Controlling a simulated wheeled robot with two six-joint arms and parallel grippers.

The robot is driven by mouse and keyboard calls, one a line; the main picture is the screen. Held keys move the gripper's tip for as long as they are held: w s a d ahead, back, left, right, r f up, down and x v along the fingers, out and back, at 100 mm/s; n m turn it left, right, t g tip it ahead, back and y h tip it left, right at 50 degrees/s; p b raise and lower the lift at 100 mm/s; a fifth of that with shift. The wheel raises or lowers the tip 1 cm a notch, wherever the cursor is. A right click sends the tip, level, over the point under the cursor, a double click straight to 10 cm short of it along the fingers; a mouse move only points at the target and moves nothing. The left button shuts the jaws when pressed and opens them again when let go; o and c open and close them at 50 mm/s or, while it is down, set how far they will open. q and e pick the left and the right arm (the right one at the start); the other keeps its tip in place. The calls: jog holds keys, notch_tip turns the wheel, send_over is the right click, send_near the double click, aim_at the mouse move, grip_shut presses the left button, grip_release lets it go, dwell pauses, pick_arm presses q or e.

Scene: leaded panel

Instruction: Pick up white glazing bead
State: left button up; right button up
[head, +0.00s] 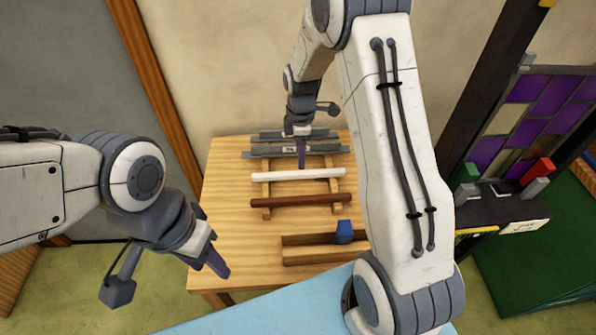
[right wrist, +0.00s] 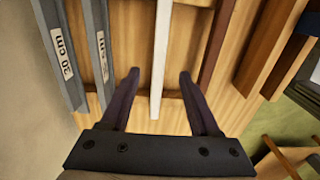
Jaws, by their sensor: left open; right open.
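The white glazing bead (head: 297,174) lies across a wooden rack on the table, between grey bars behind it and a brown bar in front. In the right wrist view the white bead (right wrist: 161,55) runs lengthwise, its near end between the fingers. My right gripper (right wrist: 160,85) is open and empty, with a finger on each side of the bead's end and no visible contact. In the head view my right gripper (head: 302,155) is over the rack, partly hidden by its own arm. My left gripper (head: 217,262) is open and empty at the table's left front corner.
Grey bars (head: 290,151), some labelled, lie behind the bead. A brown bar (head: 300,200) lies in front of it. A wooden holder (head: 300,256) with a blue block (head: 344,232) is nearer. The leaded panel (head: 525,115) stands at the right. The table's left side (head: 225,220) is clear.

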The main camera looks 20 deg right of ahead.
aim_at(299, 172)
jog(key=shift+f, duration=0.9)
jog(key=f+p, duration=0.1)
jog(key=f, duration=0.1)
jog(key=f+p, duration=0.1)
jog(key=f, duration=0.1)
jog(key=shift+w+a+f, duration=0.1)
jog(key=shift+a+f, duration=0.1)
jog(key=shift+f, duration=0.45)
jog(key=shift+c, duration=0.3)
grip_shut()
